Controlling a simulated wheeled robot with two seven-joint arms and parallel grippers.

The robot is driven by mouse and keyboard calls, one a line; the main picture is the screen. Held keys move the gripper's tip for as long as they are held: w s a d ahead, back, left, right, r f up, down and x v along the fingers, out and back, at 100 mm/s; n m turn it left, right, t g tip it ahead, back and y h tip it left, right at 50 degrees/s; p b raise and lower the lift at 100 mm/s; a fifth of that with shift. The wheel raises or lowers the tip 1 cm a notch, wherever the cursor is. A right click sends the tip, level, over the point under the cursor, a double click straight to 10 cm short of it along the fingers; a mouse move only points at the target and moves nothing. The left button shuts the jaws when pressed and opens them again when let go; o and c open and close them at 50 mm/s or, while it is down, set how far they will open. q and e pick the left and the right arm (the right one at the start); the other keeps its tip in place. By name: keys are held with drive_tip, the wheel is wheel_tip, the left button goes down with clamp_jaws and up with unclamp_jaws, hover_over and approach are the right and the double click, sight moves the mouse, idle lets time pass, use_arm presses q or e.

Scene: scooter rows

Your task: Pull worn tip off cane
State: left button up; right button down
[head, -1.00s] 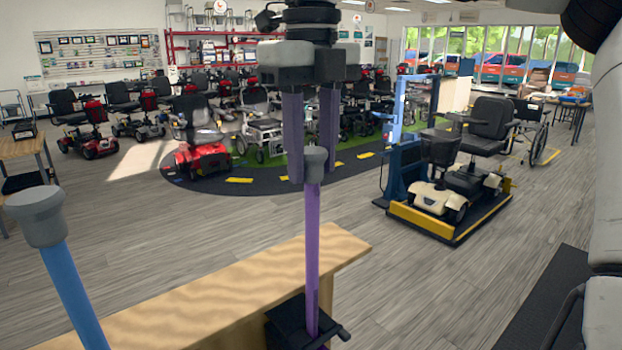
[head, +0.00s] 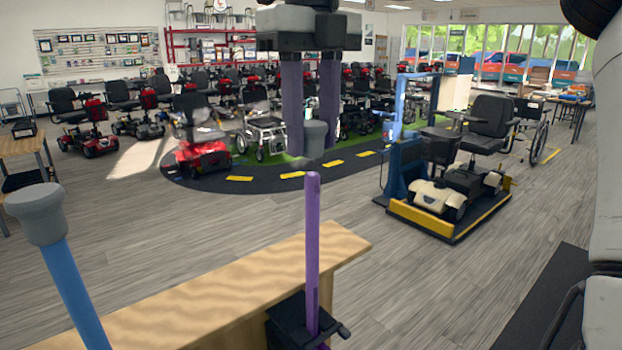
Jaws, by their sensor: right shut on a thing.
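A purple cane (head: 313,240) stands upright in a black clamp (head: 290,322) at the bench's end, and its upper end is bare. My right gripper (head: 314,140) points down from the top centre, its two fingers shut on a grey rubber tip (head: 315,139). The tip is off the cane, a small gap above its bare end. A blue cane (head: 72,295) with a wide grey tip (head: 38,213) on top leans at the lower left. My left gripper is not in view.
A wooden bench (head: 215,290) runs across the lower middle. A scooter (head: 450,190) stands on a yellow-edged lift platform (head: 445,228) at right. Scooter rows fill the back. Open floor lies between.

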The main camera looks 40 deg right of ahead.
sight(313, 124)
drive_tip(key=shift+r, duration=2.5)
drive_tip(key=shift+s+f, duration=0.1)
